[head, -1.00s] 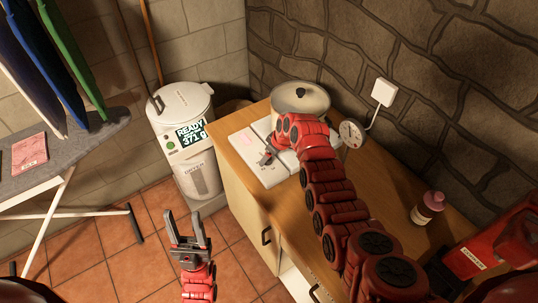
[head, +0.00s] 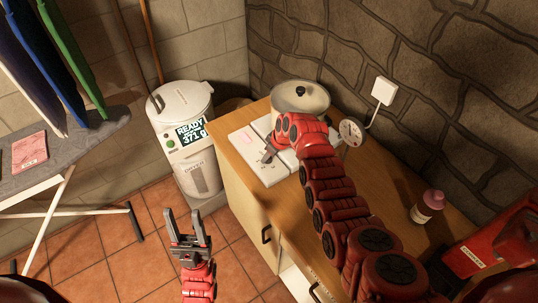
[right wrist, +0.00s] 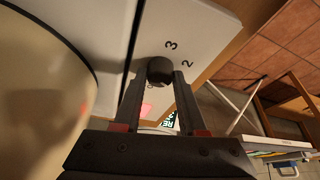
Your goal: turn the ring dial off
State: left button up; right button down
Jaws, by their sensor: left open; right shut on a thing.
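The ring dial is a small dark knob (right wrist: 159,70) on the front part of a white hob (head: 277,176), with the digits 2 and 3 printed beside it in the right wrist view. My right gripper (head: 267,158) is over the hob's front left area. In the right wrist view its fingers (right wrist: 160,76) are shut on the knob, one on each side. The knob's pointer mark cannot be made out, so its setting is unclear. My left gripper (head: 187,222) is open and empty, above the tiled floor left of the counter.
A cream pot (head: 300,98) with a lid stands on the hob, close beside my right gripper. A round gauge (head: 350,132), a bottle (head: 427,207) and a red box (head: 475,250) are to the right. A dryer canister (head: 198,170) and ironing board (head: 70,145) stand left.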

jog(key=shift+m, duration=0.3)
jog(key=shift+m+t, duration=0.4)
jog(key=shift+m, duration=0.1)
jog(key=shift+a+f+m+h+b, duration=0.1)
jog(key=shift+m+h+b, duration=0.2)
jog(key=shift+m+b, duration=0.2)
jog(key=shift+m+h+b, duration=0.3)
jog(key=shift+m+b, duration=0.3)
jog(key=shift+m, duration=0.2)
jog(key=m+h+b, duration=0.1)
jog(key=m+b, duration=0.2)
jog(key=m+t+h+b, duration=0.1)
jog(key=m+b, duration=0.1)
jog(key=b, duration=0.2)
jog(key=shift+a+f+m, duration=0.1)
jog(key=shift+a+m, duration=0.1)
jog(key=shift+m, duration=0.2)
jog(key=shift+s+r+m+h+b, duration=0.15)
jog(key=shift+m+h+b, duration=0.45)
jog(key=shift+m+b, duration=0.75)
jog(key=shift+r+n, duration=0.1)
jog(key=shift+n, duration=0.15)
